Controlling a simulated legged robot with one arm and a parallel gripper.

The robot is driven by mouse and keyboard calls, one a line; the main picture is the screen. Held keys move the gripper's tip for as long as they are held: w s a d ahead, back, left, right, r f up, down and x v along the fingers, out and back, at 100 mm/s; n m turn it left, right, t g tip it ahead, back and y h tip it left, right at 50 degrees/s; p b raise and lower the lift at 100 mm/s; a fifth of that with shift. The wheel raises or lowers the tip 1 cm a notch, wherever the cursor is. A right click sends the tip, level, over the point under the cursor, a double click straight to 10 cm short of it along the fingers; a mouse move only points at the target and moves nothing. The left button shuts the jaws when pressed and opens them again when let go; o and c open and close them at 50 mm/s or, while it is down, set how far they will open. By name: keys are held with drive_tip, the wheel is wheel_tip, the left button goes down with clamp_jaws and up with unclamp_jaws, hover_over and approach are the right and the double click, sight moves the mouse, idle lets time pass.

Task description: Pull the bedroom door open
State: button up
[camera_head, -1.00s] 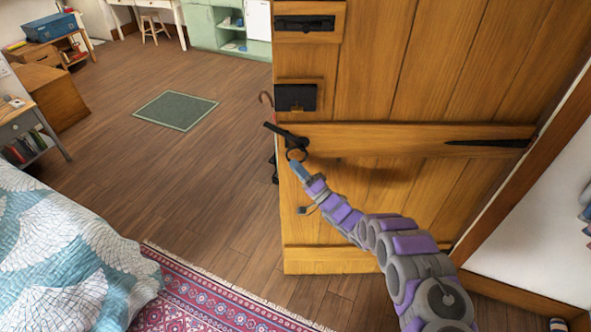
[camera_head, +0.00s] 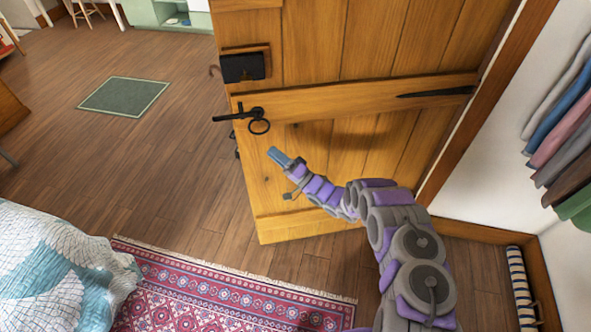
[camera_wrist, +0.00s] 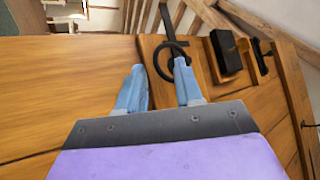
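The wooden plank door (camera_head: 330,50) fills the middle of the head view and stands ajar, its free edge at the left with room floor showing beyond it.
A black lock box (camera_head: 244,67) sits above the latch. A patterned red rug (camera_head: 230,295) and a bed with a quilt (camera_head: 60,265) lie at lower left. Hanging clothes (camera_head: 565,125) and a striped roll (camera_head: 522,290) are at right. The wooden floor left of the door is clear around a green mat (camera_head: 124,96).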

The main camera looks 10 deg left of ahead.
drive_tip(key=v, duration=0.9)
drive_tip(key=shift+d, duration=0.15)
drive_tip(key=shift+c, duration=0.3)
